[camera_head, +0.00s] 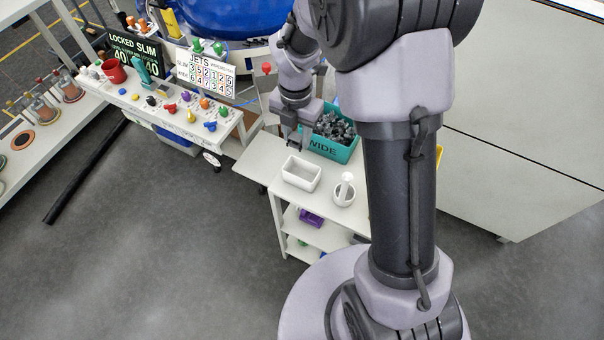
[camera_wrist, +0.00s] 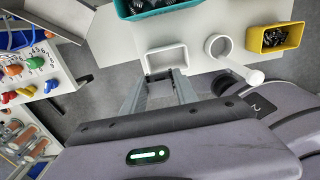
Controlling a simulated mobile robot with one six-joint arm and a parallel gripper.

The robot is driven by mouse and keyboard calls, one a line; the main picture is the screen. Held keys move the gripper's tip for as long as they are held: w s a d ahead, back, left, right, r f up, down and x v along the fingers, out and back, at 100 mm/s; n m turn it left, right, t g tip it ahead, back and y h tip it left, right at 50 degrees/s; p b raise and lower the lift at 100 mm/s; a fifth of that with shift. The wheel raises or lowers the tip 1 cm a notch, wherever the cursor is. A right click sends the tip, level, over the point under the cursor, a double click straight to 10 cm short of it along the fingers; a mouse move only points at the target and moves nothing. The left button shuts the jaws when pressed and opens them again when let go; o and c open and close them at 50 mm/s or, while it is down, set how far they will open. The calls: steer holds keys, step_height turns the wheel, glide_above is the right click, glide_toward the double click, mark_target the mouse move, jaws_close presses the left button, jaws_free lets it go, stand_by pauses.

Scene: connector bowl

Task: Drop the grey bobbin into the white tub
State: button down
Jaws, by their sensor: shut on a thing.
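My gripper (camera_head: 297,135) is above the cart, in front of the teal bin and just behind the white tub in the head view. In the wrist view my gripper (camera_wrist: 160,77) is shut on a small dark grey piece, the grey bobbin (camera_wrist: 158,76), mostly hidden between the fingertips. The white tub (camera_head: 300,184) is an open rectangular box on the cart top and looks empty in the head view. In the wrist view the tub (camera_wrist: 166,48) lies just beyond the fingertips.
A teal bin (camera_head: 322,147) marked WIDE holds many dark grey pieces behind the tub. A white mortar with a pestle (camera_head: 344,192) stands right of the tub. A yellow bin (camera_wrist: 277,38) of dark parts is farther right. A white bench (camera_head: 180,115) with coloured pieces is at left.

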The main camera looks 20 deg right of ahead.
step_height(320, 180, down, 5)
steer(key=b, duration=0.4)
steer(key=shift+f+b, duration=0.2)
steer(key=shift+b, duration=0.1)
steer(key=c, duration=0.9)
jaws_free()
steer(key=shift+o, duration=0.2)
steer(key=shift+r, duration=0.1)
step_height(320, 180, up, 17)
steer(key=p, duration=0.7)
steer(key=shift+r, duration=0.2)
